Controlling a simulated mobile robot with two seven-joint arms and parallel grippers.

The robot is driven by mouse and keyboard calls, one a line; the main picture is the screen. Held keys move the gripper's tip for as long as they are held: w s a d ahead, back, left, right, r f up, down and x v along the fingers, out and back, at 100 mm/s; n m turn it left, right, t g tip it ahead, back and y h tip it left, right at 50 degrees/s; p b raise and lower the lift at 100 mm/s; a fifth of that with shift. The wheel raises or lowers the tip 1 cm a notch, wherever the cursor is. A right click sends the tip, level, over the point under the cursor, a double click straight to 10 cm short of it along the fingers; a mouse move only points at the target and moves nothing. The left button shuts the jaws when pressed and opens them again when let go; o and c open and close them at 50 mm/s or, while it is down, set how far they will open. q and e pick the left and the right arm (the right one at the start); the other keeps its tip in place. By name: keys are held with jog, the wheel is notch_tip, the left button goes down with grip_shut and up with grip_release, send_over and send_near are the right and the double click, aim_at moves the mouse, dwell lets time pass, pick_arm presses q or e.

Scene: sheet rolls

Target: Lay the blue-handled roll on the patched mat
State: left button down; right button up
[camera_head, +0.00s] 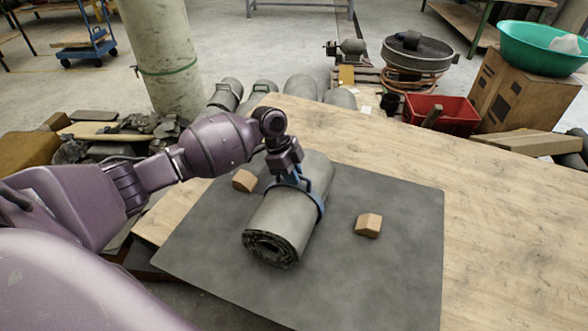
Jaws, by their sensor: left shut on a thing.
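The grey-green roll with a blue handle (283,222) is at the middle of the dark grey mat (395,280), its layered spiral end facing the near side. I cannot tell whether it touches the mat or hangs just above it. The mat looks plain dark grey, with the roll and my arm covering part of it. My left gripper (291,180) is above the roll, shut on its blue handle. My right gripper is out of view.
Wooden blocks sit on the mat left (244,181) and right (368,225) of the roll. The wooden table (510,235) is bare to the right. Several other rolls (300,87) lie beyond its far edge, with a red bin (455,118) and a cardboard box (520,92).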

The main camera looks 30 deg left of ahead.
pick_arm(q)
jog(key=shift+w+r, duration=0.15)
jog(key=shift+r, duration=0.3)
jog(key=shift+f, duration=0.25)
jog(key=c, duration=1.6)
grip_release()
jog(key=shift+f, duration=0.3)
jog(key=o, duration=0.5)
jog(key=shift+s+r, duration=0.15)
jog(key=shift+s, duration=0.05)
